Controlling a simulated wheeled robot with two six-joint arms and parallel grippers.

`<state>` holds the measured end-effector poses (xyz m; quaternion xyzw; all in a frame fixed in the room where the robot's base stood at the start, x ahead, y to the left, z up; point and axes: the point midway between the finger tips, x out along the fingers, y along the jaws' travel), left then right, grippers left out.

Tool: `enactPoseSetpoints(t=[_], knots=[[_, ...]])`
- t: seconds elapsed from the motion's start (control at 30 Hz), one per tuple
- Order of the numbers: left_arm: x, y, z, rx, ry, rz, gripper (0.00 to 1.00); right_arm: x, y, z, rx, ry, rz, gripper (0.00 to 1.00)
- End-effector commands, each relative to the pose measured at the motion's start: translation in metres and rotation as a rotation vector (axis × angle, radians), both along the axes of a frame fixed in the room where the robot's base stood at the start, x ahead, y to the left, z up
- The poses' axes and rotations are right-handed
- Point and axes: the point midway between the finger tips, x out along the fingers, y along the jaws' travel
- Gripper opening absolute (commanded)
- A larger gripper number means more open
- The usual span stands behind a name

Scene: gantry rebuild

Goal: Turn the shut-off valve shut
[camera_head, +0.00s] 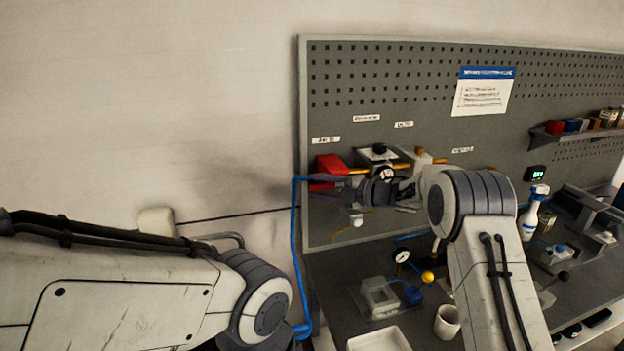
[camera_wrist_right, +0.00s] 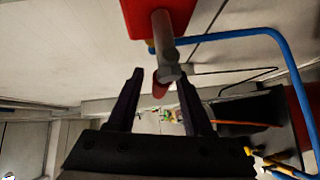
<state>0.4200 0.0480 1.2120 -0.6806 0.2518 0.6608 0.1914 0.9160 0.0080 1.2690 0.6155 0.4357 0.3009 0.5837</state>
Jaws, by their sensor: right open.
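A red block-shaped part (camera_head: 332,165), seemingly the shut-off valve's body or mount, is on the left part of the pegboard. In the right wrist view the red part (camera_wrist_right: 133,18) is at the top, with a grey stem (camera_wrist_right: 163,38) and a red bar end (camera_wrist_right: 160,84), which may be the handle. My right gripper (camera_head: 322,188) reaches left in front of the board. In the right wrist view it is open (camera_wrist_right: 160,74), its dark fingers either side of the bar end; contact cannot be told. My left arm is at lower left; its gripper is out of view.
A blue pipe (camera_head: 294,240) runs down beside the board's left edge. The pegboard (camera_head: 400,80) stands behind. The bench (camera_head: 350,260) holds a gauge (camera_head: 402,257), a white cup (camera_head: 447,322), a white tray (camera_head: 380,340) and a spray bottle (camera_head: 532,215).

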Motion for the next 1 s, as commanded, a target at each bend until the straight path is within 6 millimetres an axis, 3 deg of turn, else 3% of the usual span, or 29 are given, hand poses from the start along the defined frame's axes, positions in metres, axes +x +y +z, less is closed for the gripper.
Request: enactPoseSetpoints(t=[0.2, 0.5, 0.57, 0.63, 0.67, 1.0], knots=[[0.000, 0.000, 0.012, 0.000, 0.000, -0.002, 0.50, 0.010, 0.019, -0.002, 0.001, 0.000, 0.000, 0.51], [0.000, 0.000, 0.012, 0.000, 0.000, -0.002, 0.50, 0.011, 0.020, -0.004, 0.000, 0.001, -0.002, 0.51], [0.000, 0.000, 0.012, 0.000, 0.000, -0.002, 0.50, 0.011, 0.020, -0.004, 0.000, 0.001, -0.002, 0.32], [0.000, 0.000, 0.012, 0.000, 0.000, -0.002, 0.50, 0.011, 0.020, -0.003, 0.000, 0.001, -0.002, 0.05], [0.000, 0.000, 0.012, 0.000, 0.000, -0.002, 0.50, 0.011, 0.020, -0.003, 0.001, 0.000, -0.002, 0.00], [0.000, 0.000, 0.012, 0.000, 0.000, -0.002, 0.50, 0.011, 0.020, -0.003, 0.000, 0.001, -0.002, 0.00]])
